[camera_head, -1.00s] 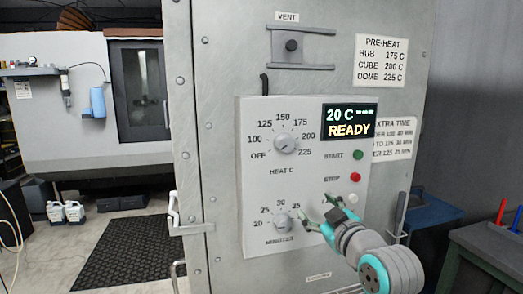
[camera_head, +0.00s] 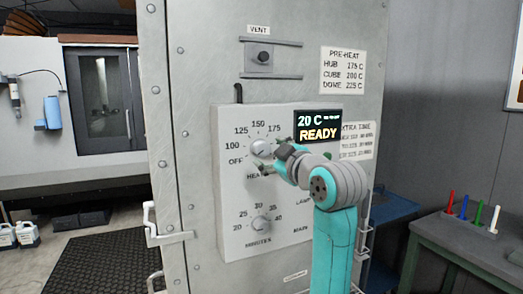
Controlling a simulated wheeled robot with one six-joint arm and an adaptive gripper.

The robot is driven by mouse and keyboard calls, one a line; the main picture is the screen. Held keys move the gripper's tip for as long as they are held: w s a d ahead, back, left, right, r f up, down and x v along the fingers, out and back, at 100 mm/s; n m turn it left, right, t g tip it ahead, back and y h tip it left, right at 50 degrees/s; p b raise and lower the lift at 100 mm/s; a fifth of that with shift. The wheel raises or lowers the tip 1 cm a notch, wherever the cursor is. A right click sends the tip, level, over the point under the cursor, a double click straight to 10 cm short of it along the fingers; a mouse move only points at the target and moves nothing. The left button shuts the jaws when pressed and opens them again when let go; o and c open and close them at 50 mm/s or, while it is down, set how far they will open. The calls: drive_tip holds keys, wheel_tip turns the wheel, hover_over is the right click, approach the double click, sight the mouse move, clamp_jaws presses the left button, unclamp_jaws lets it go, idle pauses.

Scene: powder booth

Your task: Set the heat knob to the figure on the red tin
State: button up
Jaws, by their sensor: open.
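The heat knob (camera_head: 262,148) is a grey dial on the pale control panel (camera_head: 231,186) of the oven. Figures around it include OFF, 100, 125, 150 and 175; my gripper hides the right side of the scale. I cannot tell where its pointer stands. My gripper (camera_head: 272,158) is open at the lower right of the knob, its fingers close to it. Contact cannot be told. No red tin shows in this view.
The display (camera_head: 318,126) reads 20 C and READY. A pre-heat label (camera_head: 343,70) lists HUB 175 C, CUBE 200 C, DOME 225 C. The minutes knob (camera_head: 261,224) is below. My arm covers the start and stop buttons. A bench (camera_head: 470,243) with coloured markers stands right.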

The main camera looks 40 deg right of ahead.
sight(263, 150)
drive_tip(key=shift+x, duration=2.6)
drive_tip(key=c, duration=1.1)
